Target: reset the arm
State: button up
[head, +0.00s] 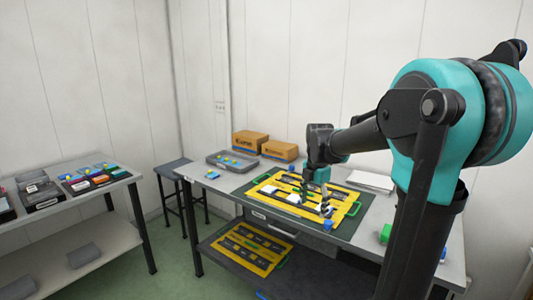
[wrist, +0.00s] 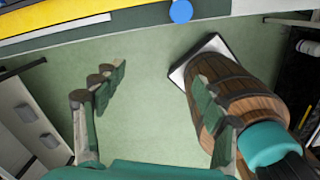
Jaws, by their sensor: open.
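My arm reaches out over the work table (head: 228,183) in the head view. My gripper (head: 326,208) hangs over the front right part of a yellow and black board (head: 268,190). A blue item (head: 328,225) lies at the board's front edge, close to the gripper. A round blue item also shows at the table's edge in the wrist view (wrist: 181,11). White pieces lie on the board; the arm partly hides it.
A green item (head: 385,234) is at the right. Another yellow board (head: 235,259) lies on the lower shelf. A second table (head: 130,176) stands left, with floor between.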

jog(key=s+d+f+m+t, duration=0.1)
jog(key=s+f+m, duration=0.6)
jog(key=m, duration=0.5)
jog(key=s+d+f+m+t, duration=0.2)
jog(key=s+f+m, duration=0.6)
jog(key=s+m, duration=0.4)
jog(key=shift+d+m+t, duration=0.15)
jog(key=shift+m+t, duration=0.15)
jog(key=shift+s, duration=0.1)
